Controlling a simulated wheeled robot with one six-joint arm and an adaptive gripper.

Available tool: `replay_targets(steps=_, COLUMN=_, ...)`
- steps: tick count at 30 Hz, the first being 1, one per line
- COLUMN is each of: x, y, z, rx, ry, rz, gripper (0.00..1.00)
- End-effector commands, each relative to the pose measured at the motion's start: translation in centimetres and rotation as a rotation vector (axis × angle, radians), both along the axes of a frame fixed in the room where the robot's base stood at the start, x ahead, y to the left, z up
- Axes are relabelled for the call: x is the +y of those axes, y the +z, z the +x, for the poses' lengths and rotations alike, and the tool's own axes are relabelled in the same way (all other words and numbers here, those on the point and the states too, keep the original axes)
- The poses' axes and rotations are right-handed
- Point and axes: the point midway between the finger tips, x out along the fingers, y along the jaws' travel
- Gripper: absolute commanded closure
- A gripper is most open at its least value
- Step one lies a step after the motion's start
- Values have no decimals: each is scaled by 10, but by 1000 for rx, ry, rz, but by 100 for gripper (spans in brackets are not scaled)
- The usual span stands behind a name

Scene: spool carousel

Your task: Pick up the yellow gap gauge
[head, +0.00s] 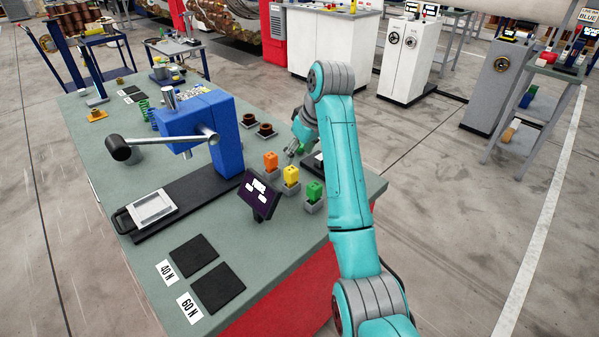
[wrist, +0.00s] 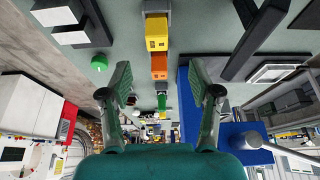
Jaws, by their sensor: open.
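The yellow gap gauge (head: 291,174) stands upright in a small grey holder on the bench, between an orange gauge (head: 270,159) and a green gauge (head: 315,190). My gripper (head: 292,150) is just behind the row, apart from the gauges, and partly hidden by my arm in the head view. In the wrist view, my gripper (wrist: 159,64) has its fingers spread wide and empty. The yellow gauge (wrist: 157,42) shows beyond the fingertips near the top middle, with the orange gauge (wrist: 159,68) below it in the picture.
A blue lever press (head: 225,135) stands left of the gauges. A dark display (head: 259,195) sits in front of them. Two black pads (head: 218,288) lie near the front edge. Brown spools (head: 265,130) stand behind. Bare green bench top (head: 300,230) lies in front of the gauges.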

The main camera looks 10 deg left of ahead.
Motion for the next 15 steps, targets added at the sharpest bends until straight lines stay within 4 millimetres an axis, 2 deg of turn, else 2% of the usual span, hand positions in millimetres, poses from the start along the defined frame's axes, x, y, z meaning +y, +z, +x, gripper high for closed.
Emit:
replay_targets(steps=6, x=10, y=-32, z=7, rx=3, ry=1, rz=-1, gripper=38)
replay_targets(steps=15, x=15, y=-52, z=14, rx=2, ry=-1, rz=-1, gripper=38)
